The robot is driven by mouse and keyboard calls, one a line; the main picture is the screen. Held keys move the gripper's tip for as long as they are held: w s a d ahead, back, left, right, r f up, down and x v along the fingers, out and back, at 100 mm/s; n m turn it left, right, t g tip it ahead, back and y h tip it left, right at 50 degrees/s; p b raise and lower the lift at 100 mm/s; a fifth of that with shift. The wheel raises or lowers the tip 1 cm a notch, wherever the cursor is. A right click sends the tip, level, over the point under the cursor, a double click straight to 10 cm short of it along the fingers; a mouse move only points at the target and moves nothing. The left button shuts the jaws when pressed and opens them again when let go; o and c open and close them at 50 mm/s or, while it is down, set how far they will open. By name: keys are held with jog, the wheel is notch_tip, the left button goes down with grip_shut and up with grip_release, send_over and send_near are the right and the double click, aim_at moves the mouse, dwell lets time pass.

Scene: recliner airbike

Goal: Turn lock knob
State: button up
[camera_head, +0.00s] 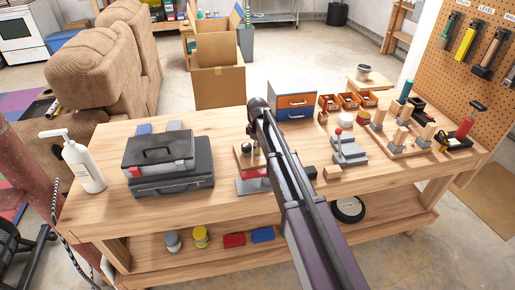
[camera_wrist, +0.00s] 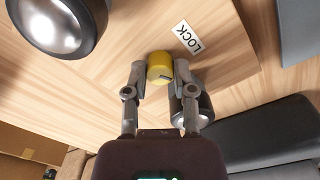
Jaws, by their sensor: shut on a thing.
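The lock knob (camera_wrist: 160,62) is a small yellow cylinder with a dark line on its face. It sits on a light wooden panel (camera_wrist: 125,55), beside a white label (camera_wrist: 188,36) reading LOCK. My gripper (camera_wrist: 159,74) has one finger on each side of the knob and is shut on it. In the head view my arm reaches over the workbench to a small wooden-faced unit (camera_head: 243,160). The knob and my fingertips cannot be made out there.
A large silver dome with a black rim (camera_wrist: 55,22) and a dark silver-ended cylinder (camera_wrist: 190,108) are close to my gripper. On the workbench (camera_head: 100,208), a black toolbox (camera_head: 165,178) stands left, a drawer cabinet (camera_head: 293,98) behind, and a grey red-knobbed fixture (camera_head: 349,151) right.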

jog(key=o, duration=0.6)
jog(key=shift+r, duration=0.15)
jog(key=shift+r+p, duration=2.4)
jog(key=shift+p, duration=0.15)
jog(key=shift+r, duration=0.1)
jog(key=shift+c, duration=0.2)
jog(key=shift+r+n+p, duration=0.95)
jog(key=shift+n+p, duration=0.1)
jog(key=shift+n, duration=0.15)
jog(key=shift+r+n+p, duration=0.45)
jog(key=shift+n, duration=0.35)
jog(key=shift+f, duration=0.2)
notch_tip(320, 180, down, 8)
jog(key=b, duration=0.8)
jog(key=shift+r, duration=0.15)
